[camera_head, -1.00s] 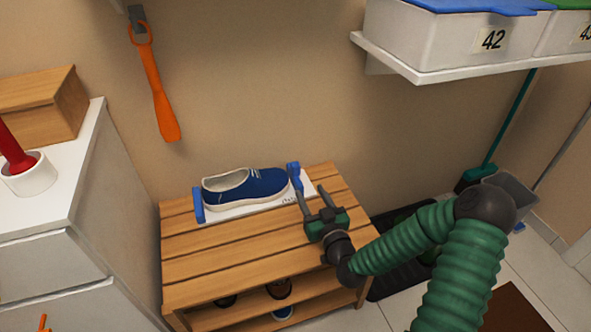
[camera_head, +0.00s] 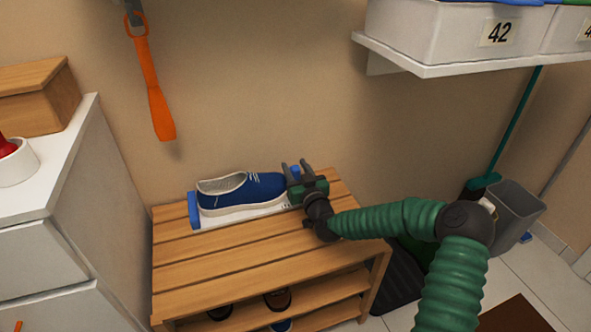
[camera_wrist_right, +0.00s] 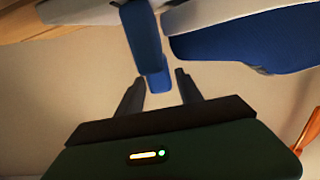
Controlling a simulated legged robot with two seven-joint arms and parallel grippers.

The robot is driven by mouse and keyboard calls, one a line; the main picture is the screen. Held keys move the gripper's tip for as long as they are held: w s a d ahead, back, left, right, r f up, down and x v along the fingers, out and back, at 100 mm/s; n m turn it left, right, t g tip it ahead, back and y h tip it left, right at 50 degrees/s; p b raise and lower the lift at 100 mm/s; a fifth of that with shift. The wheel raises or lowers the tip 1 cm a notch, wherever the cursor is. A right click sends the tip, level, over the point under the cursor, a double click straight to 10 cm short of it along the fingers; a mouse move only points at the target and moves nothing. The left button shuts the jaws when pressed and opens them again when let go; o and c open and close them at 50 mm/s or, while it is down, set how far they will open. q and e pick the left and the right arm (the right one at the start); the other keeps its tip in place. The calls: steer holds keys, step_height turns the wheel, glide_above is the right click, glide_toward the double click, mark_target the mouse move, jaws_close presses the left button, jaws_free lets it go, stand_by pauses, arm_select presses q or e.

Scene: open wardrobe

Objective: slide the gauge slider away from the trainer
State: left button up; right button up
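The blue trainer with a white sole (camera_head: 243,192) rests on the white gauge board (camera_head: 236,220) on top of the slatted wooden bench. A blue end stop (camera_head: 194,209) stands at the board's left end, by the heel. The blue gauge slider (camera_head: 295,171) is at the toe end, largely hidden by my right gripper (camera_head: 297,166). In the right wrist view, the open fingers (camera_wrist_right: 159,80) point at the slider (camera_wrist_right: 146,38), with its lower end between the tips and gaps seeming to show on both sides. The trainer (camera_wrist_right: 250,38) is to its right. My left gripper is out of view.
The wooden bench (camera_head: 230,260) has free slats in front of the gauge and shoes on its lower shelf. An orange shoehorn (camera_head: 154,90) hangs on the wall. A shelf with numbered bins (camera_head: 430,32) is at upper right. A white cabinet (camera_head: 50,240) stands left.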

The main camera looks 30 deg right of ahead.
steer(key=shift+a, duration=0.1)
jaws_close()
stand_by(1.1)
